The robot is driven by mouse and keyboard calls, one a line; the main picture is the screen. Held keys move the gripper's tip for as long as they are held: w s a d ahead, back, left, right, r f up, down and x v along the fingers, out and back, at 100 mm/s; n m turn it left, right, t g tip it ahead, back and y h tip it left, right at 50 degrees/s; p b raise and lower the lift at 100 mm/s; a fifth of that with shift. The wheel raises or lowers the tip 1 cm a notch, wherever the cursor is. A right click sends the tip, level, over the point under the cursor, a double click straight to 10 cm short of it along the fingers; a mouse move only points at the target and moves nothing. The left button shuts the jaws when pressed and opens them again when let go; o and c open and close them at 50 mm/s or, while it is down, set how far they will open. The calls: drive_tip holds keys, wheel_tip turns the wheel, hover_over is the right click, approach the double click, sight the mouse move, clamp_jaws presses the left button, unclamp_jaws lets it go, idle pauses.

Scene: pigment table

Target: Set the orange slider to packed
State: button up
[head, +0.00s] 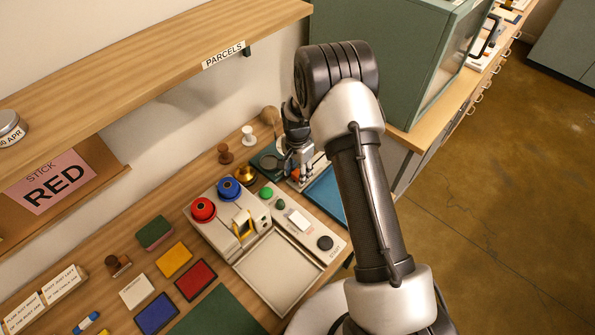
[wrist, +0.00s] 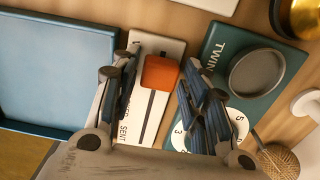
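The orange slider (wrist: 160,73) is a block on a pale plate (wrist: 168,47) with a dark slot line running along it. The printed word SENT shows at the plate's lower end in the wrist view; the other lettering is partly hidden and I cannot read "packed". My gripper (wrist: 158,66) is open, with one finger on each side of the orange block and small gaps showing. In the head view my gripper (head: 297,171) points down at the back of the table, and the slider is mostly hidden by it.
A blue tray (wrist: 60,70) lies left of the plate. A dark green TWINE panel (wrist: 215,50) with a round grey dish and a numbered dial is close on the right, beside a twine ball (wrist: 280,160). A green cabinet (head: 400,60) stands behind my arm.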

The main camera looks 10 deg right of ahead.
clamp_jaws()
drive_tip(key=shift+w+d, duration=0.1)
idle(0.3)
drive_tip(key=w+d, duration=0.1)
drive_tip(key=w+d+b, duration=0.1)
drive_tip(key=d, duration=0.1)
drive_tip(key=w+d, duration=0.1)
drive_tip(key=d, duration=0.1)
drive_tip(key=shift+w+d+b, duration=0.2)
drive_tip(key=shift+w+b, duration=0.05)
drive_tip(key=shift+b, duration=0.1)
drive_tip(key=shift+o, duration=1.6)
unclamp_jaws()
wheel_tip(320, 180, up, 12)
